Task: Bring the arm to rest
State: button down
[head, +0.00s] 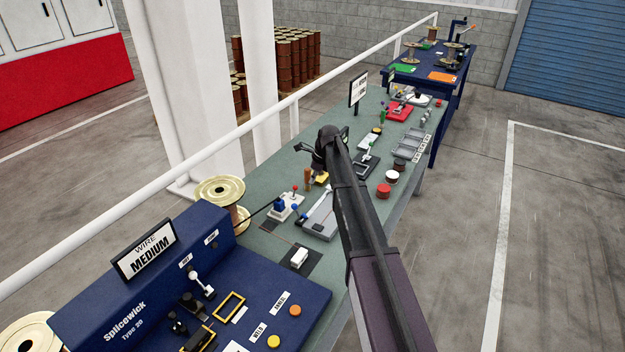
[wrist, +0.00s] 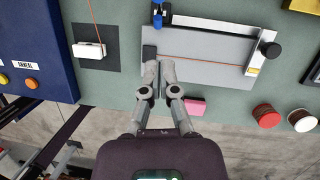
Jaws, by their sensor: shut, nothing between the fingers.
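My arm reaches out over the green bench (head: 262,188) in the head view. The arm hides part of the bench there, and the fingertips cannot be made out clearly. In the wrist view my gripper (wrist: 158,92) is shut and empty. Its fingertips are together over the front edge of a grey plate (wrist: 215,52), beside a dark block at the plate's left end. I cannot tell whether they touch the plate.
A blue Splicewick machine (head: 150,285) stands in the left foreground, with a brass spool (head: 220,190) behind it. A white block (wrist: 90,50) and a pink block (wrist: 195,106) lie near the gripper. Red and white round knobs (wrist: 266,116) are at right. Open floor (head: 555,240) lies right of the bench.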

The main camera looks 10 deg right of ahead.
jog(key=s+f+n+h+b, duration=0.1)
jog(key=s+f+n+b, duration=0.1)
jog(key=s+n, duration=0.6)
jog(key=s+f+n+h+b, duration=0.1)
jog(key=s+f+n+b, duration=0.2)
jog(key=s+n, duration=0.5)
jog(key=s+f+n+g+h+b, duration=0.1)
jog(key=s+f+n+b, duration=0.2)
jog(key=s+n, duration=0.5)
jog(key=shift+s+f+n, duration=0.3)
jog(key=shift+s+f, duration=0.35)
jog(key=shift+s, duration=6.1)
